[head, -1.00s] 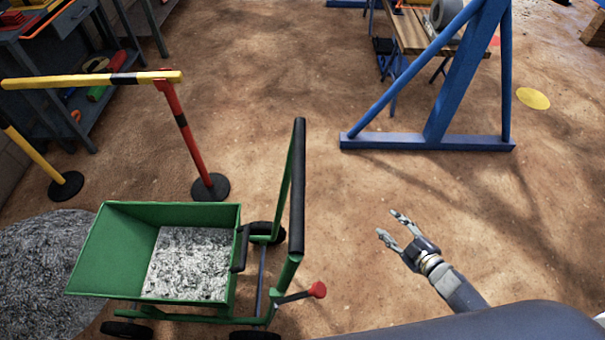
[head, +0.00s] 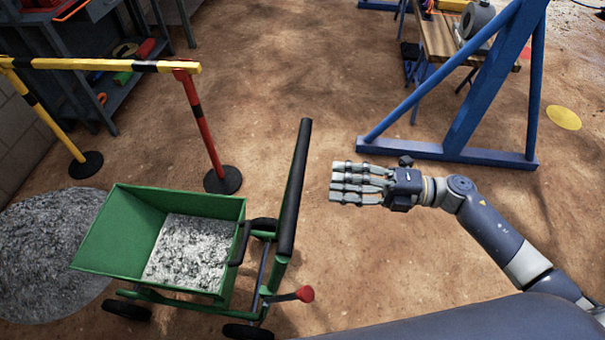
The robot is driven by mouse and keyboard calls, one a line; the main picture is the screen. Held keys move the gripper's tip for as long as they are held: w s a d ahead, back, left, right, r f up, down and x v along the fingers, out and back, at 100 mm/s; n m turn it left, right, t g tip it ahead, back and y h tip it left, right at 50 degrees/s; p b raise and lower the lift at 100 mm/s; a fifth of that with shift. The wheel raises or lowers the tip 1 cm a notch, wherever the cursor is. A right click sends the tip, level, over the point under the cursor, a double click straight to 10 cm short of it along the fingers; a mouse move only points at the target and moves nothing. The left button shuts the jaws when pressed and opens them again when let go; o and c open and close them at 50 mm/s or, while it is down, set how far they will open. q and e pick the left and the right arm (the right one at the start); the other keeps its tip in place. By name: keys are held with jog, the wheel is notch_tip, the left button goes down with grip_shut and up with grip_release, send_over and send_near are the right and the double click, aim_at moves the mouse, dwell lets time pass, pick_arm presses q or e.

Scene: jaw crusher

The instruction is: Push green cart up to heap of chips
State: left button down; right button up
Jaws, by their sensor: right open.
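The green cart (head: 118,238) stands at the lower left with grey chips (head: 190,250) in its tub. Its push handle with a black grip (head: 294,190) rises on the cart's right side. A red-knobbed lever (head: 305,293) sticks out low on that side. The heap of chips (head: 40,255) lies on the ground at the left edge, just beyond the tub and partly hidden by it. My right gripper (head: 345,184) is open and empty, a short way right of the black grip, fingers pointing left toward it and apart from it. My left gripper is not in view.
A yellow-black barrier bar (head: 100,65) on a red post (head: 200,130) stands behind the cart. A grey workbench (head: 75,70) is at the upper left. A blue frame (head: 450,150) stands at the right, behind my right arm. The middle ground is bare.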

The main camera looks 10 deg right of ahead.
aim_at(297, 178)
jog(key=x, duration=1)
jog(key=shift+p, duration=0.35)
grip_shut()
